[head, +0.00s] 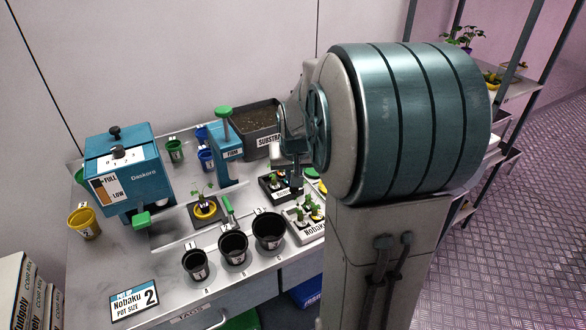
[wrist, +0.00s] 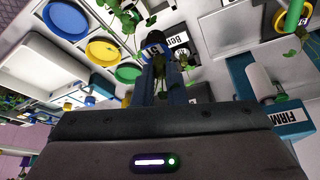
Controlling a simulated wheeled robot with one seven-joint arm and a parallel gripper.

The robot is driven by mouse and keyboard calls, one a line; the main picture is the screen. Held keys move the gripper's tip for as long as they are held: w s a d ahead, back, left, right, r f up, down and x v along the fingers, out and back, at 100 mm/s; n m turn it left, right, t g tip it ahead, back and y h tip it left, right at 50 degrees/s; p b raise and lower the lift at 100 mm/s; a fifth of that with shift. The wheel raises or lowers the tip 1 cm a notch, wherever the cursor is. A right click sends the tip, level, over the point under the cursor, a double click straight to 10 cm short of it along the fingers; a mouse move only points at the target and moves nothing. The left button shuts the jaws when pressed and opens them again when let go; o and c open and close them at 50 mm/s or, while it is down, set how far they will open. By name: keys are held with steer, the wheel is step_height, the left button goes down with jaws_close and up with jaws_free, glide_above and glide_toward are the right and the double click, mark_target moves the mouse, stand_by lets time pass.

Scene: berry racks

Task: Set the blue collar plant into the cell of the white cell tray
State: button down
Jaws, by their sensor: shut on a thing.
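The white cell tray (head: 293,233) stands at the right front of the bench in the head view, with several small plants in it. My gripper (head: 296,184) points down beside the dark tray just behind it. In the wrist view my gripper (wrist: 160,68) is shut on a small dark plug with a white label and a bit of blue, which I take as the blue collar plant (wrist: 156,48). Green leaves show close above it. Its lower part and the fit of the fingers are hard to make out. My arm hides part of the bench around it.
A dark tray (head: 265,190) is close to my gripper. Black pots (head: 233,250) stand in front left. A blue press (head: 226,155), a substrate bin (head: 258,118) and a blue dispenser (head: 128,170) stand behind and left. Coloured discs (wrist: 63,18) are nearby.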

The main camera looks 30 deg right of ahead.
steer(key=shift+f+b, duration=3.95)
steer(key=shift+f, duration=1.15)
steer(key=c, duration=1.4)
jaws_free()
steer(key=shift+r+p, duration=3.1)
steer(key=shift+r, duration=1.5)
steer(key=shift+a, duration=0.1)
